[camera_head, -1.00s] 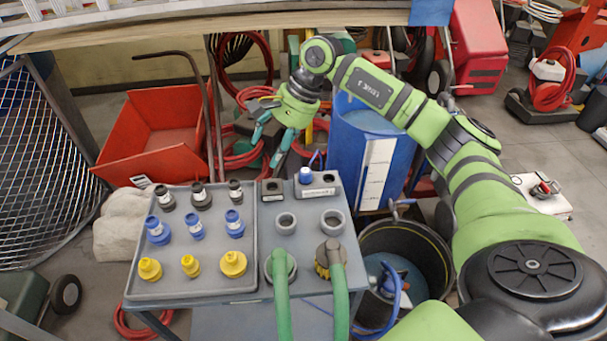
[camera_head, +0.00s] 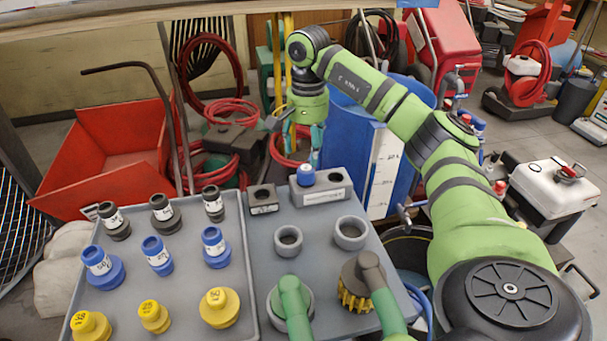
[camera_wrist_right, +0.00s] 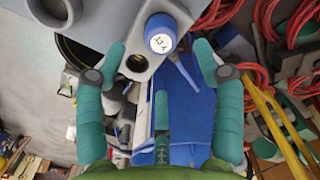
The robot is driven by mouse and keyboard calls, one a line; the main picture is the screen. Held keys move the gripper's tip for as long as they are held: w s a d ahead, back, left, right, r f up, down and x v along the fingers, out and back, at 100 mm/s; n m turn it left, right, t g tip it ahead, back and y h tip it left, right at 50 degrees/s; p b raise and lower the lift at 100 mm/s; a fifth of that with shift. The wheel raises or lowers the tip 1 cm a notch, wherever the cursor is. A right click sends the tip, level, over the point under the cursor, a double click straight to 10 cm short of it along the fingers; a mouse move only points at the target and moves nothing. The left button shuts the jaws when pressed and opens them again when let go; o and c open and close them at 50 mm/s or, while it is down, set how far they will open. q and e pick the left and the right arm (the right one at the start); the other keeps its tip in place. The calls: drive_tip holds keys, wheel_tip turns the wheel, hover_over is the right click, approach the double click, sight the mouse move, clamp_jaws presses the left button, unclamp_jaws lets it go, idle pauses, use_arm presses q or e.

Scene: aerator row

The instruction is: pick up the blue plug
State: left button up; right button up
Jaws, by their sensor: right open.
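A blue plug (camera_head: 306,174) with a pale top stands upright in a grey two-hole holder (camera_head: 330,196) at the back of the cart. In the right wrist view the blue plug (camera_wrist_right: 161,36) shows its white marked top, beside an empty hole in the holder (camera_wrist_right: 133,40). My right gripper (camera_head: 303,140) is just behind the plug in the head view, teal fingers pointing down. In the right wrist view my right gripper (camera_wrist_right: 160,62) is open and empty, its fingertips apart on either side of the plug's lower edge. My left gripper is out of view.
A grey tray (camera_head: 180,268) holds rows of black, blue and yellow plugs. Grey sockets (camera_head: 350,232) and green hoses (camera_head: 294,305) are at the cart's front right. A small grey block (camera_head: 262,198) stands left of the holder. A blue barrel (camera_head: 345,150) is behind.

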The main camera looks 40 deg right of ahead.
sight(306, 168)
drive_tip(key=shift+s+f, duration=0.2)
drive_tip(key=shift+f, duration=0.45)
drive_tip(key=f, duration=0.5)
drive_tip(key=shift+w+f, duration=0.3)
drive_tip(key=shift+f, duration=0.1)
drive_tip(key=shift+a, duration=0.1)
drive_tip(key=c, duration=1.3)
